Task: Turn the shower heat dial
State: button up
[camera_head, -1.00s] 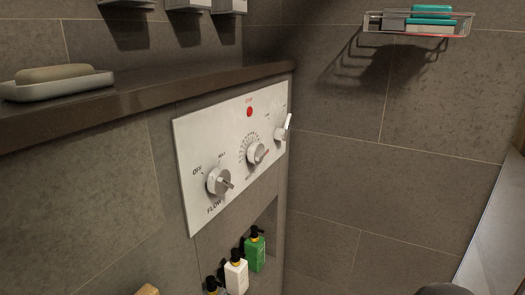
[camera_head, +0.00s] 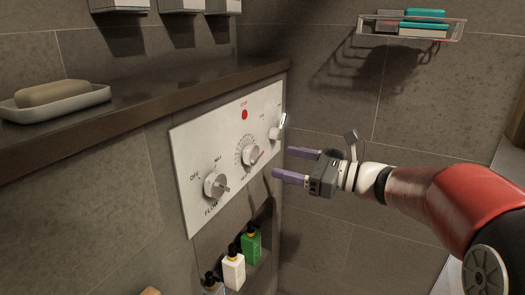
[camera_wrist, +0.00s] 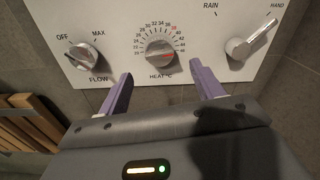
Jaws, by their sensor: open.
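The heat dial (camera_head: 251,155) is the middle knob on a white control panel (camera_head: 232,125), ringed by a printed number scale. In the wrist view the heat dial (camera_wrist: 160,53) has "HEAT °C" printed below it and a red mark on its right side. My gripper (camera_head: 281,164) is open and empty, its two purple fingers pointing at the panel from the right. In the wrist view my gripper (camera_wrist: 160,82) has one finger on each side below the dial, apart from it.
The flow knob (camera_head: 215,186) is left of the dial, and the rain/hand lever (camera_head: 278,130) is right of it. A niche below holds bottles, one green (camera_head: 251,246), one white (camera_head: 233,270). A ledge (camera_head: 150,105) with a soap dish (camera_head: 55,103) runs above the panel.

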aim_at(259, 157)
jog(key=x, duration=0.7)
jog(key=shift+a+p, duration=0.25)
jog(key=shift+p, duration=0.05)
jog(key=c, duration=1)
